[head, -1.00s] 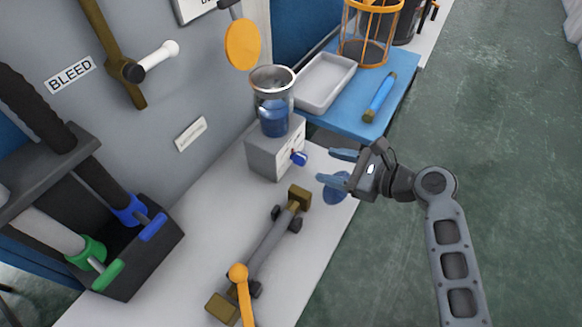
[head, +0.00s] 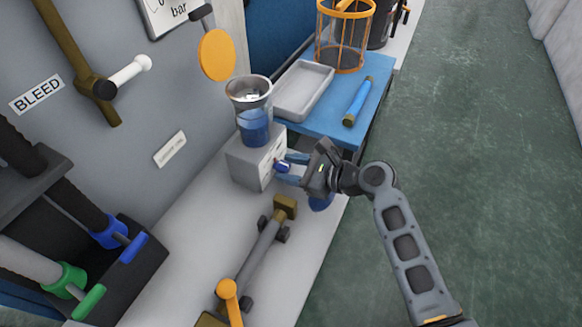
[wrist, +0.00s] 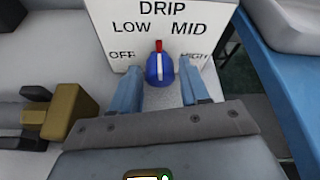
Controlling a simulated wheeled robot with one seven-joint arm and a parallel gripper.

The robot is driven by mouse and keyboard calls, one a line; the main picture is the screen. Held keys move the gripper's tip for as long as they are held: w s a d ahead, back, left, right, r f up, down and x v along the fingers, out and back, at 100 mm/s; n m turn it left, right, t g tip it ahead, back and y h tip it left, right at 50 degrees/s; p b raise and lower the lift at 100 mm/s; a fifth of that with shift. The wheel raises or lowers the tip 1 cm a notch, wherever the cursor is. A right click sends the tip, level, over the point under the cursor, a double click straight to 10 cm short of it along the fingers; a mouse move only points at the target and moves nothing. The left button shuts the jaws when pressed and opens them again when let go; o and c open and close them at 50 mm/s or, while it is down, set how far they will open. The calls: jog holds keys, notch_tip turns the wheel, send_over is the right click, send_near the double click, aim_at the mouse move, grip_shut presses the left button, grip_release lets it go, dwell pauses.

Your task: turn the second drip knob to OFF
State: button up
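The drip box (head: 243,163) is a pale block with a beaker of blue liquid on top. Its face (wrist: 118,58) reads DRIP, with OFF, LOW, MID and HIGH around a blue knob (wrist: 160,74). The knob's white stripe and red tip point about straight up, between LOW and MID. In the head view the knob (head: 282,167) is partly hidden by my gripper (head: 285,170). My gripper is open, its blue fingers (wrist: 159,80) on either side of the knob, with a visible gap on each side. I see only one drip knob.
A grey bar with brass ends (head: 262,245) lies on the white bench near the box. A blue table (head: 330,118) behind carries a pale tray (head: 303,92), a blue cylinder (head: 358,101) and an orange cage (head: 345,40). Open floor (head: 460,160) lies to the right.

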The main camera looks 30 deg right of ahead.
jog(key=c, duration=0.7)
jog(key=shift+s+a+n+t+h, duration=0.15)
jog(key=shift+n+t+h, duration=0.2)
jog(key=shift+n, duration=0.45)
jog(key=shift+c, duration=0.2)
jog(key=shift+n+t+h, duration=0.35)
jog(key=shift+n, duration=0.45)
jog(key=o, duration=1)
jog(key=shift+o, duration=0.2)
jog(key=shift+v, duration=3.85)
